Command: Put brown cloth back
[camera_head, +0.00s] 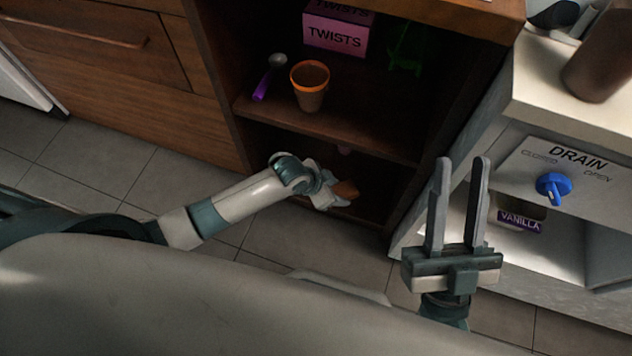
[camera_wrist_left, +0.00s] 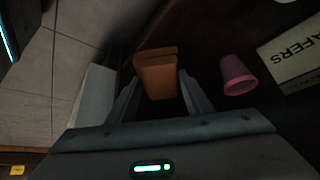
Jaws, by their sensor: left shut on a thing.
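The brown cloth (camera_head: 346,189), a small folded orange-brown piece, is at the end of my left gripper (camera_head: 334,192), inside the lower compartment of the brown cabinet. In the left wrist view the cloth (camera_wrist_left: 156,72) stands between the two fingers of the left gripper (camera_wrist_left: 158,88), which is shut on it. Whether the cloth touches the shelf floor is hard to tell in the dark. My right gripper (camera_head: 461,163) is open and empty, its two fingers pointing up in front of the gap between cabinet and white counter.
The cabinet's middle shelf (camera_head: 385,147) is above my left gripper, with an orange-rimmed cup (camera_head: 311,92), purple scoop (camera_head: 268,80) and pink TWISTS box (camera_head: 336,32). A pink cup (camera_wrist_left: 236,75) and WAFERS box (camera_wrist_left: 296,50) stand right of the cloth. A blue drain knob (camera_head: 553,187) is at right.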

